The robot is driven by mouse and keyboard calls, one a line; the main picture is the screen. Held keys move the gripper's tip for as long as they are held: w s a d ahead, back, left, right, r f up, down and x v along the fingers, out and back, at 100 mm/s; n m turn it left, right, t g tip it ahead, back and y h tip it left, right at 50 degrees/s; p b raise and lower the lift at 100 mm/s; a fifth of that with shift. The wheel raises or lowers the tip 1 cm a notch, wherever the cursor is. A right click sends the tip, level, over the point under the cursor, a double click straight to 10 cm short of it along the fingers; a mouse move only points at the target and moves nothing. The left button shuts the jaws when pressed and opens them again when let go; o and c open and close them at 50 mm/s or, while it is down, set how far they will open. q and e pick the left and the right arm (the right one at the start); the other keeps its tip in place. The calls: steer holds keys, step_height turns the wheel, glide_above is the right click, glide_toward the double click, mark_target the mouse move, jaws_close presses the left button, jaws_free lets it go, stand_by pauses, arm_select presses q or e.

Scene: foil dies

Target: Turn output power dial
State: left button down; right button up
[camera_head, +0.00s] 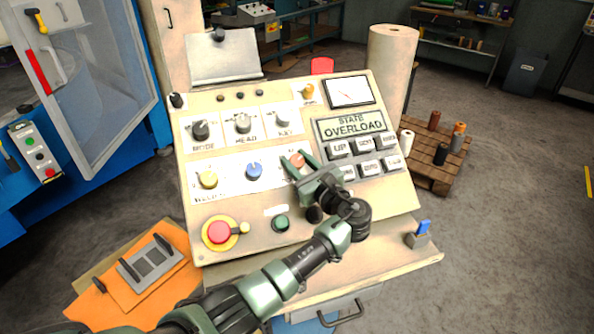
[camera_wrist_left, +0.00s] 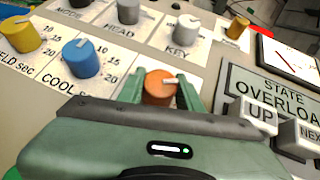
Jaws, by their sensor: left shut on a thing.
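The control panel (camera_head: 270,225) slopes up in front of me. Its middle row has a yellow dial, a blue dial and an orange dial (camera_head: 297,160) on the right. My left gripper (camera_head: 299,162) is at the orange dial, with one finger on each side. My left gripper is shut on this dial. The dial's label is hidden behind the gripper. My right gripper is not in view.
A blue dial (camera_wrist_left: 81,58) sits close left of the gripper. Grey buttons, including UP (camera_wrist_left: 261,116), lie close right. A screen reads STATE OVERLOAD (camera_head: 352,127).

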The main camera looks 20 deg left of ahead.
arm_select(q)
steer(key=shift+n+g+y+b, duration=0.8)
steer(key=shift+n+g+b, duration=0.65)
steer(key=shift+n, duration=0.45)
steer(key=c, duration=0.9)
jaws_free()
steer(key=shift+c, duration=0.2)
steer(key=b+v, duration=0.2)
steer(key=v, duration=0.5)
steer(key=shift+s+d, duration=0.1)
steer(key=shift+d, duration=0.2)
